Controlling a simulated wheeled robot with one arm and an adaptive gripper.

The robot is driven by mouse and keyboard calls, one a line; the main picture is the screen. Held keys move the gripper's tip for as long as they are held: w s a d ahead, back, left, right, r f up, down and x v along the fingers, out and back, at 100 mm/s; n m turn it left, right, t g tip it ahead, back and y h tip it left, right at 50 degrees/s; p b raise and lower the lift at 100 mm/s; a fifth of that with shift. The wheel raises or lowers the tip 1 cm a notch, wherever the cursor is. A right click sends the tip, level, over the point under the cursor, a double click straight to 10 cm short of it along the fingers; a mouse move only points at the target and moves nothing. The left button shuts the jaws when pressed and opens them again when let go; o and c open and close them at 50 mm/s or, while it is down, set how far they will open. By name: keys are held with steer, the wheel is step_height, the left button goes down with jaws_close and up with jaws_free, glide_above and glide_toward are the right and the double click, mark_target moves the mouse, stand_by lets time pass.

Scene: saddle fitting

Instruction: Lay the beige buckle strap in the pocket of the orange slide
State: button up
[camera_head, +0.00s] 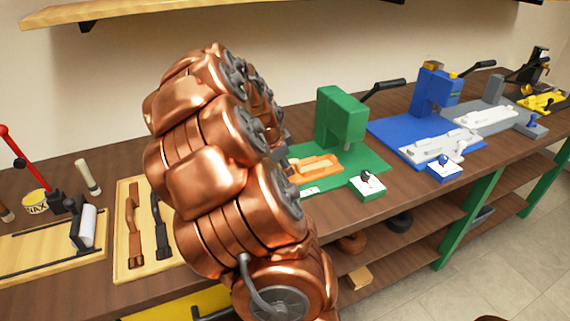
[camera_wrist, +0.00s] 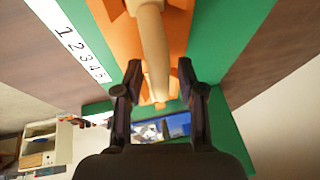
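The orange slide (camera_head: 316,168) sits on the green press base in the head view. It also fills the upper middle of the wrist view (camera_wrist: 121,40). The beige buckle strap (camera_wrist: 153,45) shows in the wrist view, lying lengthwise along the slide. Whether it is fully seated in the pocket I cannot tell. My gripper (camera_wrist: 160,68) is open, with one finger on each side of the strap and a visible gap to both. In the head view my copper arm hides the gripper.
The green press (camera_head: 341,118) stands behind the slide. A green box with a knob (camera_head: 367,186) is at the bench front. A blue press (camera_head: 435,92) stands to the right. A wooden board (camera_head: 148,260) with brown and black straps lies left. A numbered white scale (camera_wrist: 80,45) borders the slide.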

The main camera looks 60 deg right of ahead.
steer(key=s+b+v, duration=0.1)
steer(key=b+v, duration=0.1)
steer(key=v, duration=1)
steer(key=s+a+f+n+y, duration=0.1)
steer(key=a+f+n+y, duration=0.1)
steer(key=a+n, duration=0.65)
steer(key=s+a+f+n+y, duration=0.1)
steer(key=a+f+n, duration=0.15)
steer(key=a, duration=1.05)
steer(key=s+a+f+n+y, duration=0.1)
steer(key=s+a+f+n, duration=0.1)
steer(key=s+a+n, duration=0.4)
steer(key=s+a+f+n+g+y, duration=0.1)
steer(key=s+a+f+n, duration=0.2)
steer(key=s+a+n, duration=0.3)
steer(key=a+n, duration=0.2)
steer(key=a, duration=0.1)
steer(key=shift+a+f, duration=0.25)
steer(key=shift+r+p, duration=0.1)
steer(key=shift+p, duration=0.25)
